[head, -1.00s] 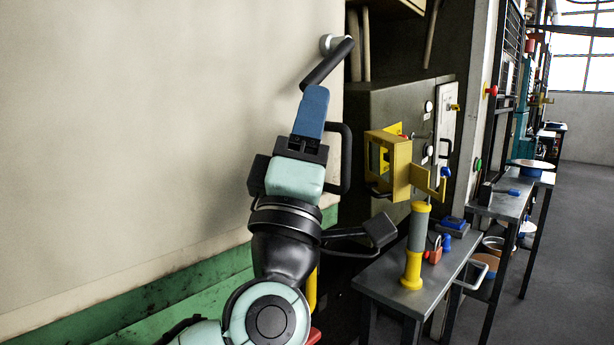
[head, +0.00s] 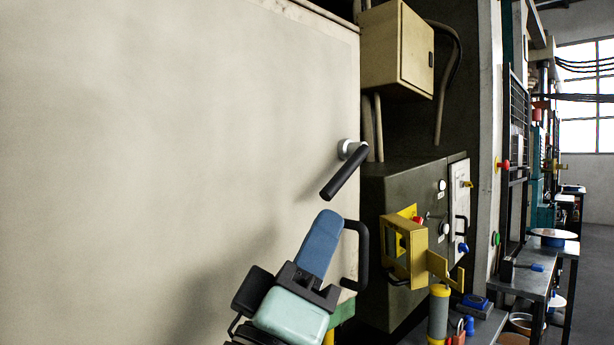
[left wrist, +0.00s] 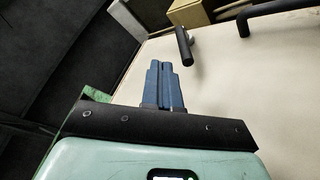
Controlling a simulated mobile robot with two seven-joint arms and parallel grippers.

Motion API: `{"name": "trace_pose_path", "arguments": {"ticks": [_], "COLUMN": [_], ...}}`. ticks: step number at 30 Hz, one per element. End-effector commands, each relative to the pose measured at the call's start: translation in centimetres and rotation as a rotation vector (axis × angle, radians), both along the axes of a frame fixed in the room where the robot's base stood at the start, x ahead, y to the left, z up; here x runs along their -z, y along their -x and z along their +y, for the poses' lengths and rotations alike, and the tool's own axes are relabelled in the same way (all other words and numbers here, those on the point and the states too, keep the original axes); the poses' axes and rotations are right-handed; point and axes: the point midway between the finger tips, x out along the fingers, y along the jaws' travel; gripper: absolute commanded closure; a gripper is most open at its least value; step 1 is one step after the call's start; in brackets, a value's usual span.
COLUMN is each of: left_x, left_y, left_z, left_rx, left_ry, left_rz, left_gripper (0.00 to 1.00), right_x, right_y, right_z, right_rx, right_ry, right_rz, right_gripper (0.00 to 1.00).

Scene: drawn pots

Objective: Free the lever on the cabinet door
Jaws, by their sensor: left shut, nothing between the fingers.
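The lever (head: 345,172) is a black bar on a pale grey hub at the right edge of the large cream cabinet door (head: 180,140). It slants down to the left. It also shows in the left wrist view (left wrist: 184,46), beyond my fingers. My left gripper (head: 329,214) has blue fingers, shut with nothing between them. The fingertips are just below the lever's lower end, with a small gap in the head view; I cannot tell whether they are apart in depth. My right gripper is not in view.
A black pull handle (head: 362,255) stands on the door right of my fingers. Right of the door are a grey cabinet with a yellow box (head: 403,247) on it and a beige box (head: 398,48) above. Benches with small items stand farther right. The door face left of the lever is bare.

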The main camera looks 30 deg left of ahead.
Motion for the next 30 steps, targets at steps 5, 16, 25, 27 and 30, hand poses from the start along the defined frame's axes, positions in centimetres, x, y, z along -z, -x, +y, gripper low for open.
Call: {"name": "trace_pose_path", "arguments": {"ticks": [5, 16, 25, 27, 30], "left_x": [-6.3, -7.5, -6.7, -6.6, -6.8], "left_y": [3.8, 7.4, 7.4, 6.5, 4.7], "left_z": [0.7, 5.1, 6.1, 5.9, 5.5], "left_rx": [-0.109, -0.256, -0.267, -0.264, -0.264], "left_ry": [-0.361, -0.939, -1.048, -1.049, -1.048], "left_rz": [0.108, 0.388, 0.454, 0.456, 0.456], "left_gripper": [1.0, 1.0, 1.0, 1.0, 1.0], "right_x": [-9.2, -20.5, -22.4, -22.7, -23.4], "right_y": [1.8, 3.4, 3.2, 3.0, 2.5], "right_z": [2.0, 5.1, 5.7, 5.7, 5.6], "right_rx": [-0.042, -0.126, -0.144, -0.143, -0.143], "right_ry": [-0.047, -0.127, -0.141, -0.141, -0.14], "right_rz": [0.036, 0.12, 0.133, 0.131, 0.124], "right_gripper": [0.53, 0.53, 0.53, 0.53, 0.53]}}
